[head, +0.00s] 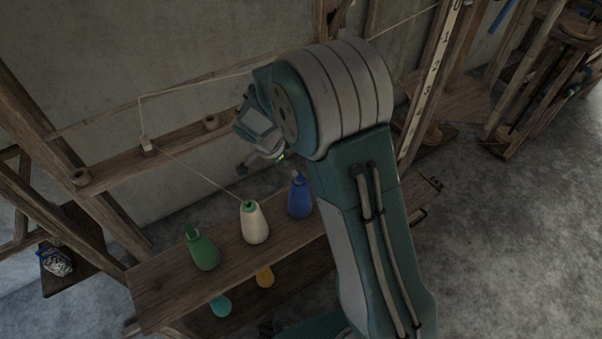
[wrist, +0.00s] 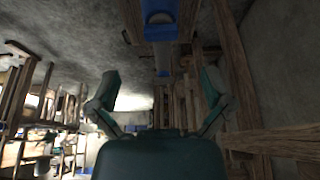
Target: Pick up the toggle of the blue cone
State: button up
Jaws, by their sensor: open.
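The blue cone (head: 300,200) stands upright on the wooden shelf plank, right of a white cone. A small blue piece, seemingly its toggle (head: 297,177), sits at its top; its exact shape is hard to make out. My gripper (head: 263,162) hangs above and left of the blue cone, apart from it and partly hidden by my arm. In the wrist view my gripper (wrist: 160,82) has its two fingers spread wide, with nothing held. Blue parts show at the top of that view; I cannot tell which object they belong to.
The white cone (head: 255,224) has a thread running up to the frame at left. A green cone (head: 204,252) stands left of it on the plank (head: 165,285). Teal (head: 221,306) and yellow (head: 265,277) cones sit lower. A wooden rail (head: 185,138) runs behind.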

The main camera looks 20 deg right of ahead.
aim_at(299, 175)
jog(key=x, duration=0.3)
jog(key=shift+a+f, duration=0.15)
jog(key=shift+f, duration=0.2)
jog(key=d+f, duration=0.1)
jog(key=f, duration=0.1)
jog(key=d+f, duration=0.1)
jog(key=d, duration=0.1)
jog(key=shift+w+f, duration=0.35)
jog(key=shift+w, duration=0.05)
jog(key=shift+w+d+f, duration=0.1)
jog(key=shift+f, duration=0.45)
jog(key=shift+a, duration=0.25)
jog(key=c, duration=0.3)
jog(key=shift+d, duration=0.25)
jog(key=c, duration=0.5)
jog(key=shift+o, duration=0.2)
